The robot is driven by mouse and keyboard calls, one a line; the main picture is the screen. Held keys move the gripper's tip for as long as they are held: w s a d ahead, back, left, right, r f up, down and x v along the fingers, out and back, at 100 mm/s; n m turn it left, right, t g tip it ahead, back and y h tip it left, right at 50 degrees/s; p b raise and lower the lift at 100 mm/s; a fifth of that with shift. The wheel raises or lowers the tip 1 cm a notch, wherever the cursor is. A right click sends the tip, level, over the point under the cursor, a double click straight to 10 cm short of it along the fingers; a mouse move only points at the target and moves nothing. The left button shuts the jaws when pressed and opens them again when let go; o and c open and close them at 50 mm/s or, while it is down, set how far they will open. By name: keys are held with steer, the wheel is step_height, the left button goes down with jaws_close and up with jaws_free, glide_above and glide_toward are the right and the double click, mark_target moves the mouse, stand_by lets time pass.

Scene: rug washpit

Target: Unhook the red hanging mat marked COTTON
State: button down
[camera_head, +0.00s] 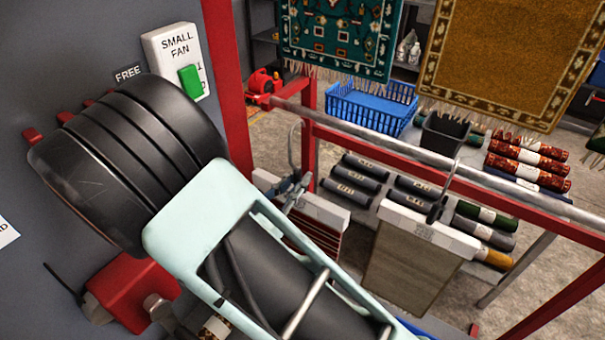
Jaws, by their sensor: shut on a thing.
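The red striped mat (329,247) hangs from the metal rail, just right of my arm. Its pale header bar (333,213) shows at the top, and its left and lower parts are hidden by my arm. No marking can be read on it. A thin hook (293,145) curves over the rail above the header. My gripper (295,194) is small and partly hidden behind my arm; it is at the header and the lower end of the hook, shut on what seems to be this mat's hanger.
A beige mat (410,262) hangs from the same rail (440,170) on the right. Behind it, rolled rugs (362,170) lie on a table with a blue basket (370,108). Larger rugs (500,60) hang above. A red post (226,80) and grey panel stand at left.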

steer(key=shift+v, duration=1.6)
